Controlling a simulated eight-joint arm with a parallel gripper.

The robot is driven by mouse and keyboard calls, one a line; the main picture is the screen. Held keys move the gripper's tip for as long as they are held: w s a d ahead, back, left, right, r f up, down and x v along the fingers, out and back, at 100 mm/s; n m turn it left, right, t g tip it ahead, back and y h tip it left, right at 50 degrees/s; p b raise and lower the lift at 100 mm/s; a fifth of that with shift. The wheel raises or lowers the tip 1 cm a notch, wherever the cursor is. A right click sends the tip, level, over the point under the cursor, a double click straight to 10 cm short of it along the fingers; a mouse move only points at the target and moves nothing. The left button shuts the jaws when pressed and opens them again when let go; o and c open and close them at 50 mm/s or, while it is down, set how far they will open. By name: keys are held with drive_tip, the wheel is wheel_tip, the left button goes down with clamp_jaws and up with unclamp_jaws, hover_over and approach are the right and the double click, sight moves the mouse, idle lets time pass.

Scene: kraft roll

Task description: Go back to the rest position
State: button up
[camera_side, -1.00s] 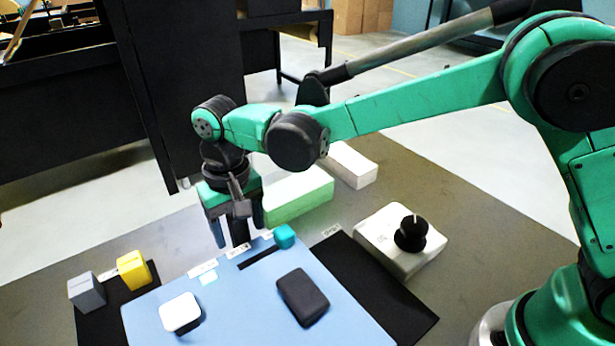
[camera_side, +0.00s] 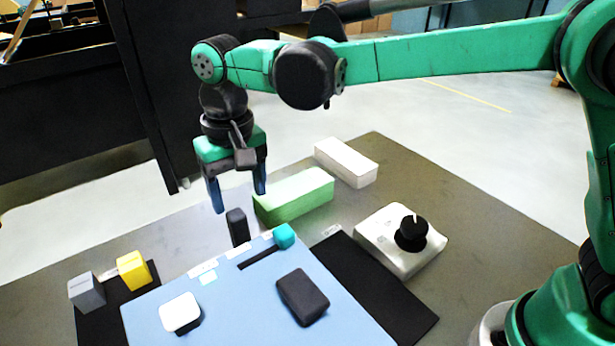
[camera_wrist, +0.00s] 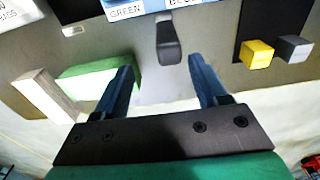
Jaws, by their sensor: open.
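My gripper (camera_side: 237,197) is open and empty, pointing down above the far edge of the blue panel (camera_side: 235,310). A small dark upright block (camera_side: 238,227) stands on the table below the fingers, apart from them. In the wrist view my gripper (camera_wrist: 163,75) shows its two blue fingers spread wide, and the dark block (camera_wrist: 168,45) appears between and beyond them with nothing gripped.
A green block (camera_side: 295,196) and a white block (camera_side: 346,162) lie behind. A white box with a black knob (camera_side: 400,240) stands right. Yellow (camera_side: 132,270) and grey (camera_side: 86,292) cubes stand left. The panel carries a teal knob (camera_side: 284,236), a white piece (camera_side: 180,313) and a black piece (camera_side: 302,297).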

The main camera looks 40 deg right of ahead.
drive_tip(key=s+d+t, duration=0.3)
drive_tip(key=s+d, duration=0.2)
drive_tip(key=d, duration=0.4)
drive_tip(key=s+d+t, duration=0.4)
drive_tip(key=s+d, duration=0.1)
drive_tip(key=d, duration=0.5)
drive_tip(key=shift+r, duration=0.45)
